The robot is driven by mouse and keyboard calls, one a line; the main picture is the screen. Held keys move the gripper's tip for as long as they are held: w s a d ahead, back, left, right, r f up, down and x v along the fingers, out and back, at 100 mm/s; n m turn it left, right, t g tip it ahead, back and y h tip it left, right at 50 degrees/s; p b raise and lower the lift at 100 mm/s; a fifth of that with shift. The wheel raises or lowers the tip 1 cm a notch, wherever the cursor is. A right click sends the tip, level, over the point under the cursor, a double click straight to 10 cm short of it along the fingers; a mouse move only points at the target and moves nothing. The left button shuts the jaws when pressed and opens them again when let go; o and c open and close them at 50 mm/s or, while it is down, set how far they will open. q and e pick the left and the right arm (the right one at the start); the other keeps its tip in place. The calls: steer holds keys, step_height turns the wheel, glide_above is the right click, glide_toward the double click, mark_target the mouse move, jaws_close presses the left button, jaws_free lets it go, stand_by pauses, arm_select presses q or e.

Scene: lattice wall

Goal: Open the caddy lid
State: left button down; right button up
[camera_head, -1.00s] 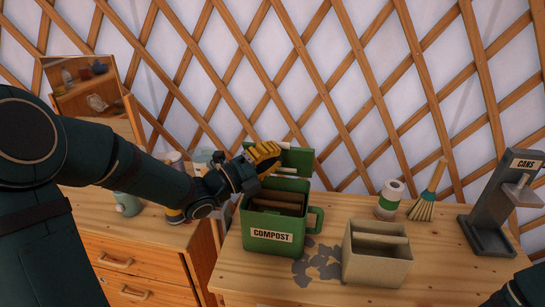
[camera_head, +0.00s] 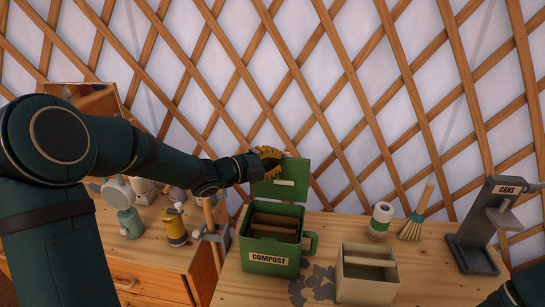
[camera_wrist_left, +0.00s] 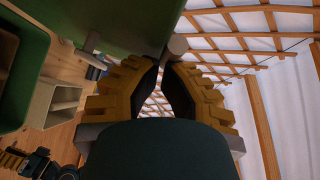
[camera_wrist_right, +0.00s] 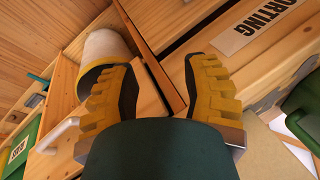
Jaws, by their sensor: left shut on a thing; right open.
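The green compost caddy (camera_head: 262,247) stands on the table in the head view, with its label facing front. Its lid (camera_head: 302,184) stands raised at the back, nearly upright, and the caddy's mouth is uncovered, with brown bars across it. My left gripper (camera_head: 268,158) is at the lid's top edge, shut on a pale lid handle. In the left wrist view the fingers (camera_wrist_left: 164,70) close around the pale handle end (camera_wrist_left: 177,45), beside the green lid (camera_wrist_left: 125,22). My right gripper (camera_wrist_right: 158,72) is open and empty in the right wrist view, over wooden drawer fronts.
A beige divided bin (camera_head: 367,283) stands right of the caddy. Lattice wall rises behind.

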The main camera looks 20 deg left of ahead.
mark_target(276, 175)
arm_select(q)
steer(key=p, duration=0.1)
steer(key=w+p, duration=0.1)
steer(key=w+n+g+p, duration=0.1)
steer(key=p, duration=0.1)
steer(key=shift+w+a+r, duration=0.25)
steer(key=shift+r, duration=0.15)
steer(key=shift+w+a+f+g+y+p, duration=0.1)
steer(key=shift+w+f+g+y+p, duration=0.15)
steer(key=shift+p, duration=0.25)
steer(key=shift+w+a+g+y+p, duration=0.15)
steer(key=shift+w+p, duration=0.15)
steer(key=shift+p, duration=0.2)
arm_select(e)
step_height(276, 175, up, 8)
steer(key=shift+d, duration=0.2)
arm_select(q)
steer(key=shift+d, duration=0.1)
arm_select(e)
steer(key=shift+s, duration=0.1)
arm_select(q)
steer(key=shift+d, duration=0.1)
arm_select(e)
steer(key=shift+f, duration=0.1)
